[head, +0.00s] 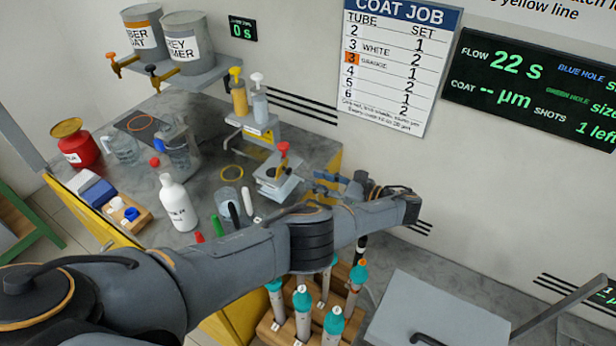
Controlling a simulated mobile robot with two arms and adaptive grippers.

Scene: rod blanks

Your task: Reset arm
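My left arm reaches across the picture from the lower left, over the near part of the grey bench. My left gripper (330,186) is partly hidden behind its own wrist, near the wall. It is beside the small press-like stand with a red knob (281,165); I cannot tell whether it touches anything or how far its fingers are apart. My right gripper is not in view. Several grey tubes with teal caps (333,321) stand in a wooden rack (268,325) below the arm.
A grey box with a lid (435,310) is at the lower right. Signs and displays (520,85) cover the back wall.

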